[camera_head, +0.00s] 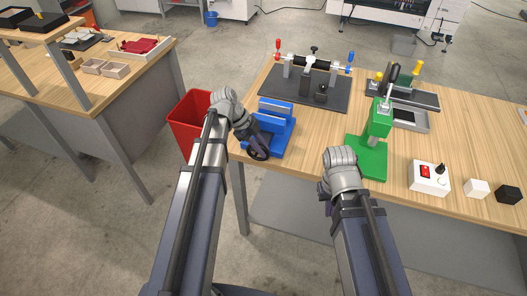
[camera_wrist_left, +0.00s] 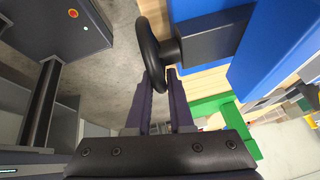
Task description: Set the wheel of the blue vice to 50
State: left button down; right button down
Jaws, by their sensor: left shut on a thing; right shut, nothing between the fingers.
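The blue vice (camera_head: 271,129) stands at the left front corner of the wooden table, and its blue body also fills the upper right of the left wrist view (camera_wrist_left: 275,50). Its black wheel (camera_head: 257,154) faces the table's front edge. In the left wrist view the wheel (camera_wrist_left: 151,52) is seen nearly edge-on. My left gripper (camera_head: 258,142) is shut on the wheel's rim; its fingers (camera_wrist_left: 163,80) meet the rim's lower part. No number or scale on the wheel is readable. My right gripper (camera_head: 324,188) is apart from the vice, by the table's front edge, mostly hidden behind its wrist.
A green press (camera_head: 375,140) stands right of the vice. A black fixture with red and blue handles (camera_head: 305,88) is behind. A red bin (camera_head: 190,122) stands left.

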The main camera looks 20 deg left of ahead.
pick_arm(q)
jog(key=shift+a+h+b, duration=0.2)
jog(key=shift+h+b, duration=0.25)
jog(key=shift+h, duration=0.15)
jog(key=c, duration=1.1)
grip_release()
jog(key=shift+r, duration=0.1)
jog(key=p+v, duration=0.6)
jog(key=v, duration=0.1)
jog(key=shift+a+r, duration=0.25)
jog(key=shift+a, duration=0.05)
